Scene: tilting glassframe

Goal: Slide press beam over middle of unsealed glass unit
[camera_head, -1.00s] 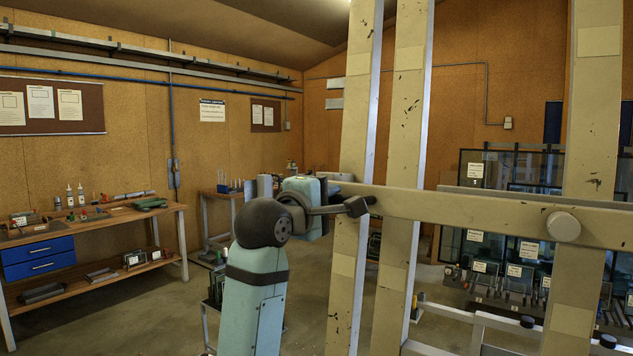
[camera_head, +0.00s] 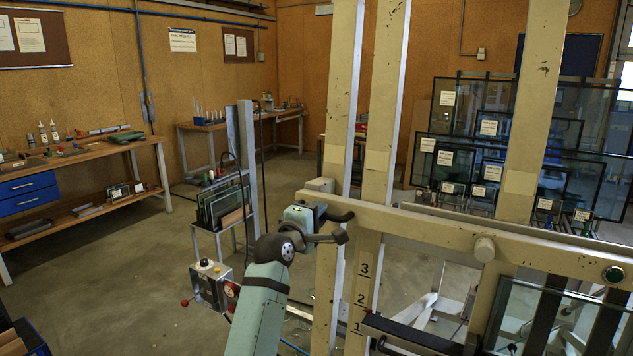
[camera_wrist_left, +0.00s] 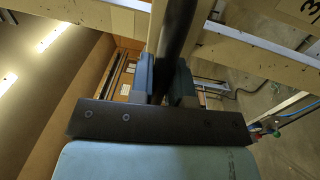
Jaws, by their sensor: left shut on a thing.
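The cream press beam (camera_head: 420,222) runs from the left upright, sloping down to the right edge in the head view. My left gripper (camera_head: 322,213) is shut on the black handle (camera_head: 340,236) near the beam's left end. In the left wrist view the handle (camera_wrist_left: 176,40) stands between the two fingers (camera_wrist_left: 168,85). A glass unit (camera_head: 565,308) shows at the lower right, just below the beam in the picture; its lower part is cut off. Whether the beam touches it cannot be told. My right gripper is not in view.
Tall cream uprights (camera_head: 340,100) cross behind the beam, one marked with numbers (camera_head: 362,295). A glass rack (camera_head: 218,205) and a control box (camera_head: 210,285) stand left of my arm. A workbench (camera_head: 80,155) lines the left wall. Open floor lies between.

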